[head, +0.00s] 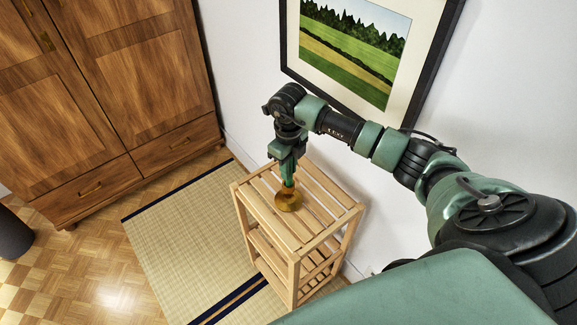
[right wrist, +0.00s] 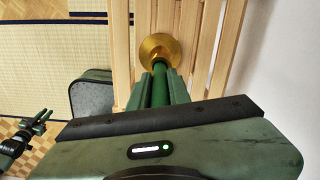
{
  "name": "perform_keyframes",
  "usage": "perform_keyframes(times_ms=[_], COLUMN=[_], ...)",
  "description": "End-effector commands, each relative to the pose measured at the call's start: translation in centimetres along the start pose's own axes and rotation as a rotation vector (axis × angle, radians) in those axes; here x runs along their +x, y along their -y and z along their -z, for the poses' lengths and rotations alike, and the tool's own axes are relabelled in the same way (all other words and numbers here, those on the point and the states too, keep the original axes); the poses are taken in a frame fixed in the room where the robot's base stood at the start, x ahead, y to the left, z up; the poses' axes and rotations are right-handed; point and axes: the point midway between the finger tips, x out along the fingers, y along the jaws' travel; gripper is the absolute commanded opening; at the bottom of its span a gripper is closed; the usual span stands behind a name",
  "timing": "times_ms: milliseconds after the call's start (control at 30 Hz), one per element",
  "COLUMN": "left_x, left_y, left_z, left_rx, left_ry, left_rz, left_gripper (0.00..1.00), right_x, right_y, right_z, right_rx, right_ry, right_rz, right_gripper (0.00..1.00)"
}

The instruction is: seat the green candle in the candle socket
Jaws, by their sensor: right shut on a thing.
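My right gripper (head: 288,180) is shut on the green candle (right wrist: 160,84), which points down between its fingers. The candle shows as a short green piece in the head view (head: 289,184). The brass candle socket (head: 289,201) is a round golden dish on top of the slatted wooden shelf; it also shows in the right wrist view (right wrist: 160,50). The candle's lower end is at the middle of the socket; I cannot tell how deep it sits. A small green and black jaw-like part, probably my left gripper (right wrist: 42,119), shows at the left of the right wrist view.
The slatted wooden shelf (head: 325,215) stands by the white wall, with free slats around the socket. A framed landscape picture (head: 350,45) hangs behind my right arm. A wooden wardrobe (head: 110,80) stands at the left. A tatami mat (head: 185,235) lies on the parquet floor.

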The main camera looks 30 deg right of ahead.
Motion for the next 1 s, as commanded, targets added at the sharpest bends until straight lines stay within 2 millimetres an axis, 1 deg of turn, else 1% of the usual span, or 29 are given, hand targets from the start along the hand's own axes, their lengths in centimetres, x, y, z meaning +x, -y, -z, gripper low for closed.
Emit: perform_keyframes(times_ms=[233, 367, 400, 433, 467, 733, 833, 867, 967, 1000], left_x=[0.0, 0.4, 0.2, 0.2, 0.2, 0.2, -0.3, 0.1, 0.7, 1.0], left_y=[0.0, 0.0, 0.0, 0.0, 0.0, 0.0, 0.0, 0.0, 0.0, 0.0], left_z=[0.0, 0.0, 0.0, 0.0, 0.0, 0.0, 0.1, 0.1, 0.0, 0.0], left_rx=[0.0, 0.0, 0.0, 0.0, 0.0, 0.001, 0.001, 0.001, 0.001, 0.001], left_ry=[0.0, 0.0, 0.0, 0.0, 0.0, -0.001, -0.001, -0.001, -0.002, -0.002], left_rz=[0.0, 0.0, 0.0, 0.0, 0.0, 0.0, 0.0, 0.0, 0.0, 0.0], left_gripper=[0.18, 0.18, 0.18, 0.18, 0.18, 0.18, 0.18, 0.18, 0.18, 0.18], right_x=[0.1, 0.6, 0.4, 0.4, 0.4, 0.3, -0.2, -0.2, -1.5, -2.3], right_y=[0.0, 0.0, 0.0, 0.0, 0.0, 0.0, 0.0, 0.1, 0.1, 0.1], right_z=[0.0, 0.0, 0.0, 0.0, 0.0, 0.0, 0.0, -0.1, -0.1, -0.1], right_rx=[0.0, 0.0, 0.0, 0.0, 0.0, 0.001, 0.001, 0.0, 0.001, 0.0], right_ry=[0.001, 0.001, 0.001, 0.0, 0.0, 0.0, 0.001, 0.002, 0.005, 0.005], right_rz=[0.001, 0.001, 0.001, 0.001, 0.001, 0.001, 0.0, 0.001, 0.003, 0.004], right_gripper=[0.0, 0.0, 0.29, 0.38, 0.4, 0.4, 0.4, 0.4, 0.4, 0.4])
